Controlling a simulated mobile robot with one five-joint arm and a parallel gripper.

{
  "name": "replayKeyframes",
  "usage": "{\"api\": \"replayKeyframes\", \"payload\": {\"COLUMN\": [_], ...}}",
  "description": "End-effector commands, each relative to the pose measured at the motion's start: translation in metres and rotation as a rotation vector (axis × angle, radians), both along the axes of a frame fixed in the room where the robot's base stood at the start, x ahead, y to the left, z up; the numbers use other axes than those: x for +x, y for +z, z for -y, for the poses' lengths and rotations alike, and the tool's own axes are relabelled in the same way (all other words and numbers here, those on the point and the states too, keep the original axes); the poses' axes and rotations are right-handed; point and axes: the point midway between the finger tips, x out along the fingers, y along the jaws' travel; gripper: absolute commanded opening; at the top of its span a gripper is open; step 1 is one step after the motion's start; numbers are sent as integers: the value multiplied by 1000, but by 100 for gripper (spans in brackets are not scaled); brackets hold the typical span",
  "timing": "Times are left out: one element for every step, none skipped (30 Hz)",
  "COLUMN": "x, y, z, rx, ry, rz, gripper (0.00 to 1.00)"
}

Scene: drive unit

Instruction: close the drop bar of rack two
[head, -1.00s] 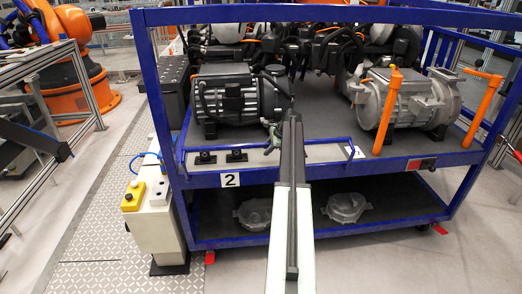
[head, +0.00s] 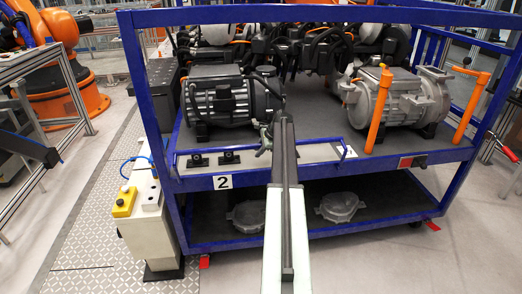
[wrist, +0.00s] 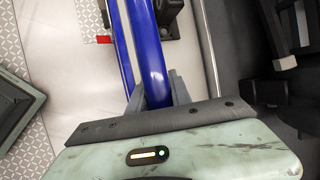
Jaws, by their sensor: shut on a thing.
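The drop bar (head: 312,139) is a thin blue bar along the front edge of the rack's middle shelf, above the label "2" (head: 222,182). It stands low, close to the shelf edge. My gripper (head: 264,141) is at the bar, near its middle in the head view, with my arm reaching in from below. In the wrist view a thick blue tube, the bar (wrist: 149,60), runs between the two grey jaws of my gripper (wrist: 158,94), which are shut on it. The jaw tips are partly hidden by the bar.
Blue-framed rack two (head: 330,17) carries grey motors (head: 222,98) just behind the bar. Orange posts (head: 378,112) stand at right. A pale pedestal with a yellow button box (head: 124,202) stands close at left. Floor at the right front is clear.

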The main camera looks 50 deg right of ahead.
Motion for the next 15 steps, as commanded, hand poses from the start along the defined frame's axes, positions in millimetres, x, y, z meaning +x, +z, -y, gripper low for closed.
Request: {"api": "replayKeyframes", "payload": {"x": [4, 4, 4, 4, 5, 5, 5, 5, 5, 5, 5, 5, 5, 5, 5], "y": [-1, -1, -1, -1, 0, 0, 0, 0, 0, 0, 0, 0, 0, 0, 0], "z": [-8, -8, -8, -8, -8, -8, -8, -8, -9, -9, -9, -9, -9, -8, -8], "rx": [10, 10, 10, 11, 11, 11, 11, 11, 11, 11, 11, 11, 11, 11, 10], "ry": [11, 11, 11, 11, 11, 11, 11, 12, 12, 12, 12, 12, 12, 11, 11], "rz": [0, 0, 0, 0, 0, 0, 0, 1, 1, 1, 1, 1, 1, 2, 1], "gripper": [0, 0, 0, 0, 0, 0, 0, 0, 0, 0, 0, 0, 30, 39, 46]}}
